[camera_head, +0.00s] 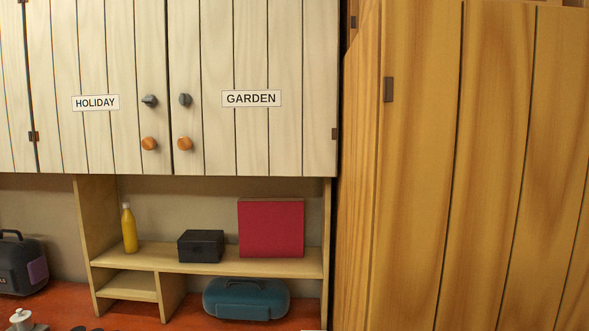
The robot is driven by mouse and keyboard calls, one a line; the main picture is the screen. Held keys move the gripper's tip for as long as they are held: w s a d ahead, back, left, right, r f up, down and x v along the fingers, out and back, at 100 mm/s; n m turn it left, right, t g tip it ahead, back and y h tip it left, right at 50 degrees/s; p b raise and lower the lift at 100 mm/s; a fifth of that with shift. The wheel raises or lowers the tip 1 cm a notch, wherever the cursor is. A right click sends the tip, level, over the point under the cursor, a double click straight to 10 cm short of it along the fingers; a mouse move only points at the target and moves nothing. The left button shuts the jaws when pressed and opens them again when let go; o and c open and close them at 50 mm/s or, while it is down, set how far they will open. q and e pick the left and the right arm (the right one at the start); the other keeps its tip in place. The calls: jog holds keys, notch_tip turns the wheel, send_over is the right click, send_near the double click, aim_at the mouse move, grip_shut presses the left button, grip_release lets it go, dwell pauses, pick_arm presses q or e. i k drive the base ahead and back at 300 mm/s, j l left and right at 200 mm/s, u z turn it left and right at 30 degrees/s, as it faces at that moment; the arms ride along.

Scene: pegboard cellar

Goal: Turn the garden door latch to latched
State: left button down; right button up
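The garden door (251,140) is a pale plank cupboard door with a GARDEN label (251,98), and it is closed. Its latch (185,100) is a small dark grey turn-piece near the door's left edge; it looks roughly upright. A round orange-brown knob (184,144) sits below the latch. The holiday door (95,145) to its left has a similar grey latch (149,101), which looks turned roughly sideways, and its own orange-brown knob (149,143). Neither of my grippers shows in the head view.
Below the doors, a wooden shelf (215,266) holds a yellow bottle (129,230), a black box (201,246) and a red box (271,228). A teal case (246,299) sits under it. A tall wooden cabinet (480,180) fills the right. The space before the doors looks clear.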

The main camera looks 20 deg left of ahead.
aim_at(185, 99)
jog(key=u, duration=1.3)
jog(key=j+z, duration=0.1)
jog(key=z, duration=1.1)
jog(key=j+z, duration=0.45)
jog(key=k+j+z, duration=0.15)
jog(key=j+z, duration=0.25)
jog(key=k+j+z, duration=0.15)
jog(key=j+z, duration=0.15)
jog(key=z, duration=0.15)
jog(key=k+j+z, duration=0.2)
jog(key=j+z, duration=0.25)
jog(key=l, duration=0.1)
